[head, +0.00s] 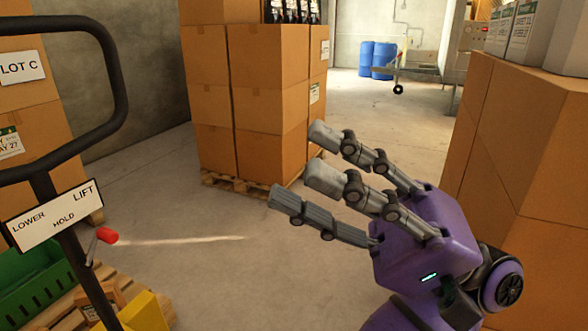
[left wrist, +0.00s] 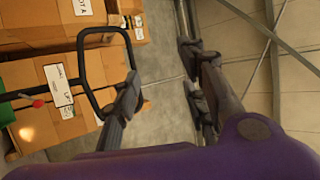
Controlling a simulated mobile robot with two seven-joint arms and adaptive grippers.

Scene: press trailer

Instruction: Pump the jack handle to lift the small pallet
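The jack handle (head: 119,75) is a black loop on a dark shaft at the left of the head view. The loop also shows in the left wrist view (left wrist: 131,54), beside one finger. The small pallet (head: 60,309) shows partly at the bottom left, behind the shaft, bearing a green crate (head: 35,283) and a yellow box (head: 143,312). My purple left gripper (head: 303,172) is right of the handle, apart from it, with its grey fingers spread and empty. My right gripper is not in view.
Stacked cartons (head: 265,95) stand on another wooden pallet (head: 243,187) behind the gripper. More cartons (head: 535,165) rise close at the right, and others stand at the left wall. Blue drums (head: 385,59) are far back. The concrete floor (head: 215,260) between handle and gripper is clear.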

